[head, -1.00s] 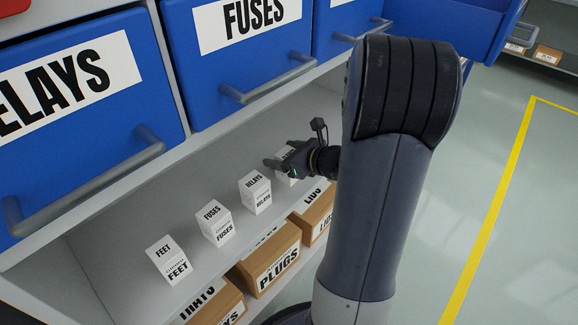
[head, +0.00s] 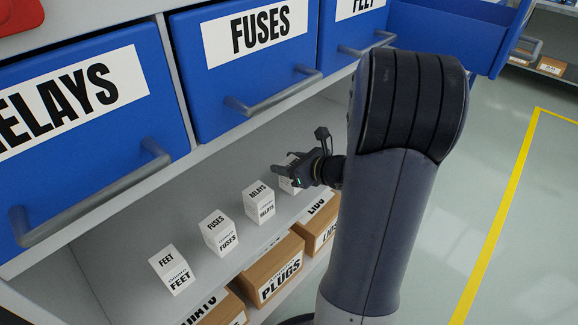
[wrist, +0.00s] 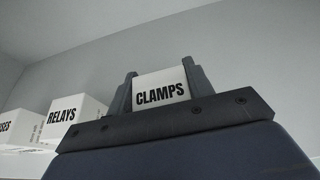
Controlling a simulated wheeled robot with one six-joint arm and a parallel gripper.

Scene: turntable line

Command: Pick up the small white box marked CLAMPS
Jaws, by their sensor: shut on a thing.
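The small white box marked CLAMPS (wrist: 161,88) shows in the wrist view, between the two fingers of my gripper (wrist: 160,84). The fingers are shut on its sides. In the head view my gripper (head: 287,172) is at the right end of a row of white boxes on the grey shelf (head: 130,232). The CLAMPS box (head: 289,187) is partly hidden there behind my gripper. I cannot tell whether its bottom touches the shelf.
White boxes marked RELAYS (head: 260,203), FUSES (head: 220,234) and FEET (head: 171,270) stand in a row to the left. Blue drawers with grey handles (head: 270,95) overhang the shelf. Brown boxes, one marked PLUGS (head: 275,275), sit below. Open floor (head: 490,160) lies to the right.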

